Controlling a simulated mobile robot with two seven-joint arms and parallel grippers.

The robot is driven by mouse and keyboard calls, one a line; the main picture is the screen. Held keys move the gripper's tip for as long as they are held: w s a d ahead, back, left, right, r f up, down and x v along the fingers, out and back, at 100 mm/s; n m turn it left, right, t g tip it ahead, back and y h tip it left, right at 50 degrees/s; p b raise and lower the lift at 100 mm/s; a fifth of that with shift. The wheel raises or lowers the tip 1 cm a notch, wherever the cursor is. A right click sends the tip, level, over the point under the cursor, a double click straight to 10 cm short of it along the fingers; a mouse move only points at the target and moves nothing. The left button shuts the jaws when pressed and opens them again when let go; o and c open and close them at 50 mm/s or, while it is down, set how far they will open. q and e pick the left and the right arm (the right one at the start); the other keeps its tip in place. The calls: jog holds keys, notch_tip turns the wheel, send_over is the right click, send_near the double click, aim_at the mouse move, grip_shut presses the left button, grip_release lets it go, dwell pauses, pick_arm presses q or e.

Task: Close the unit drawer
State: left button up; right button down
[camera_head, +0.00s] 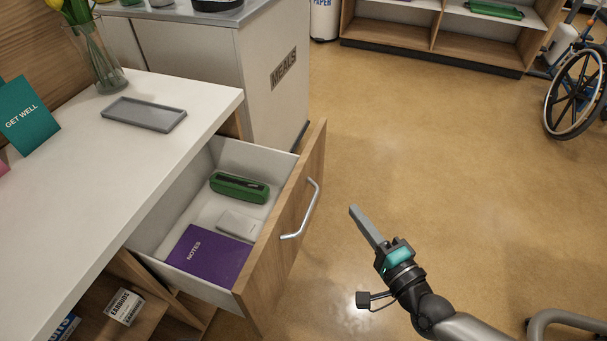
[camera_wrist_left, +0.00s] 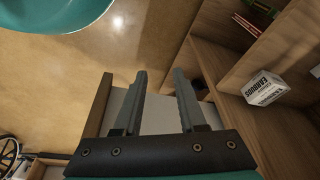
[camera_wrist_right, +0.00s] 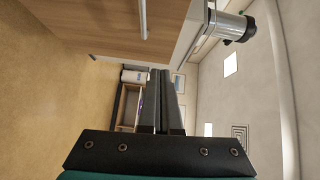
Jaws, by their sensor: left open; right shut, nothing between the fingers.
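The unit drawer (camera_head: 199,188) stands open, pulled out to the right from under the white top. Its wooden front (camera_head: 289,231) carries a silver bar handle (camera_head: 303,215). Inside lie a purple notes book (camera_head: 208,256), a pale small box (camera_head: 240,225) and a green case (camera_head: 239,187). My right gripper (camera_head: 354,208) is shut and empty, to the right of the handle and apart from it. The handle also shows in the right wrist view (camera_wrist_right: 143,18). My left gripper (camera_wrist_left: 161,72) is open and empty; a pale drawer surface shows beyond its fingers. It is out of the head view.
The white unit top (camera_head: 110,176) holds a grey tray (camera_head: 145,114), a vase (camera_head: 96,62) and a get-well card (camera_head: 27,113). A meals cart (camera_head: 266,85) stands behind the drawer. An earbuds box (camera_head: 124,306) sits on the shelf below.

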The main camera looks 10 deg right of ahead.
jog(key=b, duration=0.2)
send_near(309, 162)
jog(key=w+d, duration=0.2)
jog(key=w, duration=0.2)
pick_arm(q)
jog(key=shift+t, duration=0.3)
jog(key=shift+w+r, duration=0.2)
jog(key=shift+r, duration=0.5)
jog(key=shift+w+r, duration=0.25)
jog(key=shift+r, duration=0.5)
jog(key=shift+w+r, duration=0.2)
jog(key=shift+r, duration=0.5)
pick_arm(e)
jog(key=shift+w+a+f+m, duration=0.2)
jog(key=shift+w+a, duration=0.3)
jog(key=shift+a, duration=0.25)
jog(key=shift+w+a+f+m, duration=0.25)
jog(key=shift+w+a, duration=0.25)
jog(key=shift+a, duration=0.2)
